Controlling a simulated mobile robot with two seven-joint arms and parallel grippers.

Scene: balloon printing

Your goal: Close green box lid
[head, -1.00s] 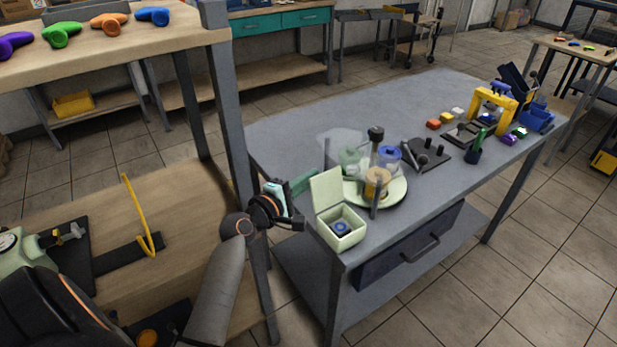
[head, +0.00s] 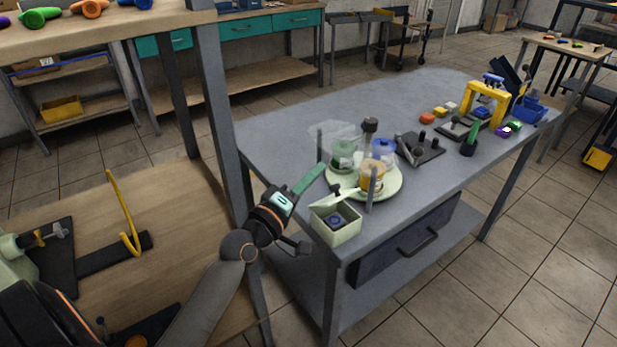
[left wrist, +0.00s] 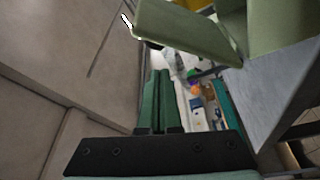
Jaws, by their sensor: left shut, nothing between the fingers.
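The pale green box (head: 334,229) stands at the near left corner of the grey table. A small blue and dark item (head: 334,220) lies inside it. Its lid (head: 327,199) is tilted forward over the box, with the inside still visible. My left gripper (head: 320,166) is beside and behind the lid, its green fingers together and empty. In the left wrist view the shut fingers (left wrist: 160,72) point up, with the lid (left wrist: 182,33) above them and the box (left wrist: 280,25) at the right. I cannot tell whether they touch the lid. My right gripper is out of view.
A round pale tray (head: 393,187) with several jars stands just behind and right of the box. Farther right are a dark plate (head: 428,148) and a yellow frame (head: 486,98). The table's rear left is clear.

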